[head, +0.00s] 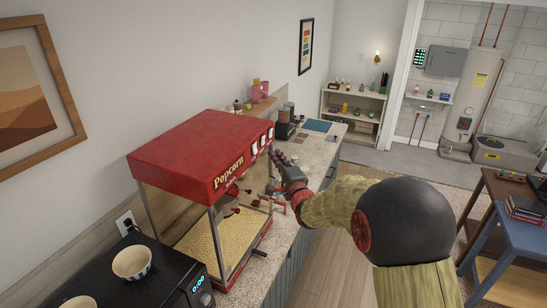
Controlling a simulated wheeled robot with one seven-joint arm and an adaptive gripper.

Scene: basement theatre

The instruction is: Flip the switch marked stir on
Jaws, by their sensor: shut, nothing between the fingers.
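The red popcorn machine (205,145) stands on the counter, its glass case holding popcorn. A row of small white switches (262,141) sits at the far end of its front panel, right of the "Popcorn" lettering. The switch markings are too small to read, so I cannot tell which one is stir or how it is set. My gripper (277,157) is shut and empty, just right of and slightly below the switches. I cannot tell whether it touches the panel. My arm comes in from the right.
A black microwave (150,272) with bowls (132,262) on it stands in front of the machine. A coffee maker (286,122) and a blue mat (318,126) are farther along the counter. Open floor (335,245) lies right of the counter; a blue table (505,225) stands beyond.

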